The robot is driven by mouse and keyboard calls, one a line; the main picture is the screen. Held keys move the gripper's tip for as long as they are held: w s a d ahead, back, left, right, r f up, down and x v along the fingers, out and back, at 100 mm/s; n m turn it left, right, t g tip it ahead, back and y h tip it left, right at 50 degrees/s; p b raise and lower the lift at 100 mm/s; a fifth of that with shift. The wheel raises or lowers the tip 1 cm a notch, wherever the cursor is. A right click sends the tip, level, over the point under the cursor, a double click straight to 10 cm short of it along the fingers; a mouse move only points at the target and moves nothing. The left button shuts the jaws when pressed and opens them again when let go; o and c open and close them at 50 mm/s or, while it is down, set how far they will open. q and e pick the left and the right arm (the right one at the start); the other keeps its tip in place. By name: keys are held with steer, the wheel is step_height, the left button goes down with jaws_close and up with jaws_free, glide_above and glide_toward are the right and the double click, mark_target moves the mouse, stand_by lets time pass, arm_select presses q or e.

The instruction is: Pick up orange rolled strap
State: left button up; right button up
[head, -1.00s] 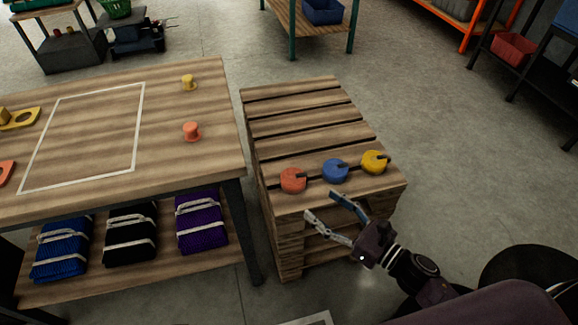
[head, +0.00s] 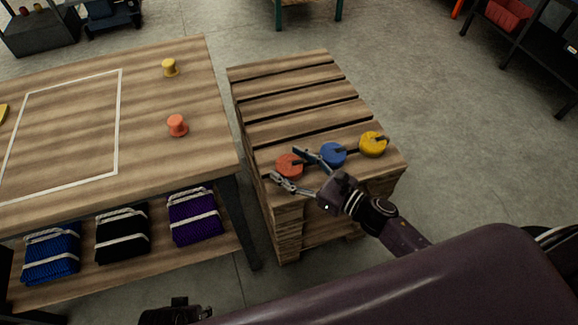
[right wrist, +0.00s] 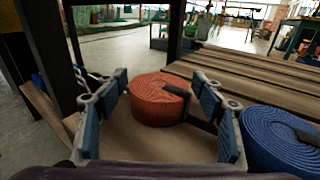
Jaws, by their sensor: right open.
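The orange rolled strap (head: 288,166) lies flat near the front edge of the wooden pallet stack (head: 290,110), left of the blue and yellow rolls. My right gripper (head: 283,163) is open, its fingers spread around the near side of the orange roll. In the right wrist view the orange roll (right wrist: 158,102) sits centred just ahead, between the two blue-padded fingers of the gripper (right wrist: 160,122). I see no grip on it. A dark tab shows on its right side.
A blue roll (head: 332,154) lies close to the right finger, with a yellow roll (head: 373,144) beyond it. A wooden table (head: 70,110) stands left, with an orange spool (head: 177,125) and a yellow spool (head: 170,68). Folded nets (head: 122,233) lie on its lower shelf.

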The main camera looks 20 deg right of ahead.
steer(key=shift+w+a, duration=0.15)
steer(key=c, duration=1.1)
steer(key=shift+r, duration=0.1)
